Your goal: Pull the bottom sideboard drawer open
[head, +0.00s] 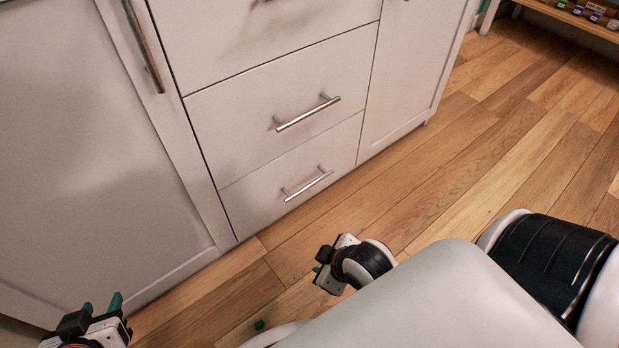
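The white sideboard (60,110) fills the left and top of the head view. Its bottom drawer (250,195) is shut, its front flush with the frame, and carries a silver bar handle (308,186). My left gripper (101,304) is at the bottom left, in front of the left door, with its two teal fingertips apart and nothing between them. It is well to the left of the bottom handle. My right gripper (319,268) shows over the floor, below the bottom handle in the picture and apart from it. Its fingers are mostly hidden.
A middle drawer (240,110) with its own bar handle (307,112) is shut above. A right door (405,80) is shut too. Wooden floor (480,150) is clear to the right. A low shelf (567,17) with small items stands at top right. A small green object (259,325) shows low down.

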